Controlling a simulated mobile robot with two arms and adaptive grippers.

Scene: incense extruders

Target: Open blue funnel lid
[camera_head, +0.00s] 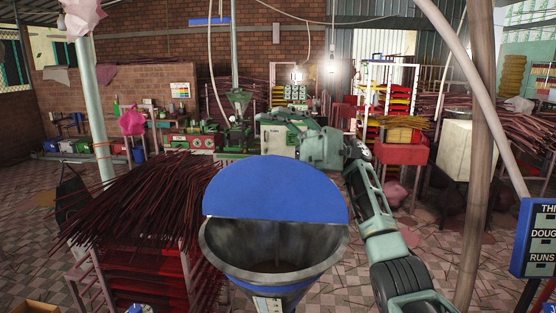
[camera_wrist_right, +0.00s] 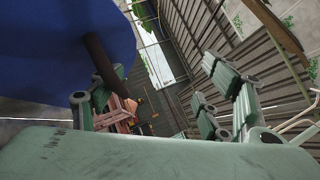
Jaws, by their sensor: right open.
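The blue funnel lid (camera_head: 275,188) is a half-round plate at the far half of the grey metal funnel (camera_head: 225,243). I cannot tell whether it lies flat or is tilted up. The near half of the funnel's mouth is uncovered. My right gripper (camera_head: 283,124) is open beyond the lid's far edge, its fingers pointing left. In the right wrist view the lid (camera_wrist_right: 55,45) fills the upper left, with a dark brown rod (camera_wrist_right: 103,62) passing close to one finger of the gripper (camera_wrist_right: 155,105). Contact is unclear. My left gripper is not in view.
Dark red incense sticks (camera_head: 150,195) lie piled on a rack left of the funnel. A wooden pole (camera_head: 477,170) stands at the right, beside a blue sign (camera_head: 536,238). Green machines (camera_head: 190,141) stand along the brick wall. Tiled floor is free between.

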